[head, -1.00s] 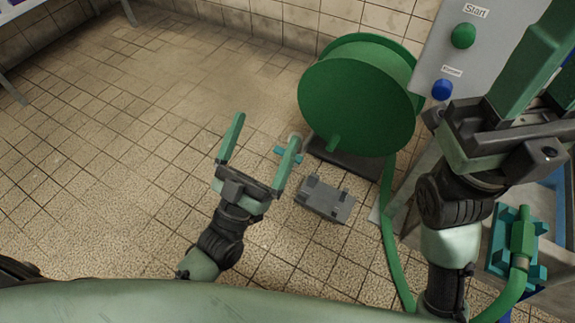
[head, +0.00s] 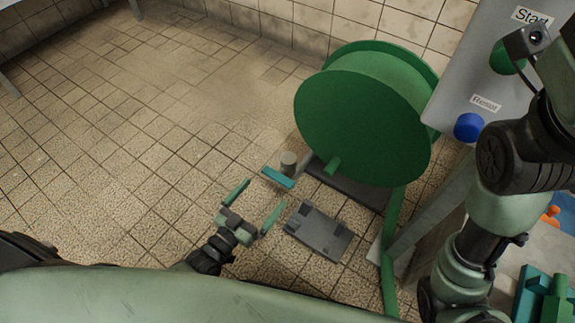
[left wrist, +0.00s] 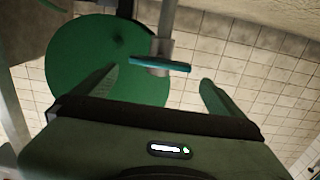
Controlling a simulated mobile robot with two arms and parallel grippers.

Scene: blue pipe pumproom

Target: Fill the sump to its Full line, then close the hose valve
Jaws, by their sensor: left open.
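A teal lever (head: 277,177) sits beside a grey cylinder (head: 289,162) in front of the green hose reel (head: 360,120). My left gripper (head: 264,192) is open and empty, just short of the lever and apart from it. In the left wrist view the teal lever (left wrist: 160,64) lies ahead, between the directions of the two fingers. My right arm is raised at the right; its gripper's fingers are outside the picture. A green hose fitting (head: 559,300) sits in a teal holder (head: 528,285) at bottom right. I cannot make out the sump's water or Full line.
A grey panel (head: 480,65) carries a green Start button (head: 507,58) and a blue button (head: 468,127). A grey floor plate (head: 320,232) lies right of my left gripper. The green hose (head: 390,270) runs down from the reel. The tiled floor at left is clear.

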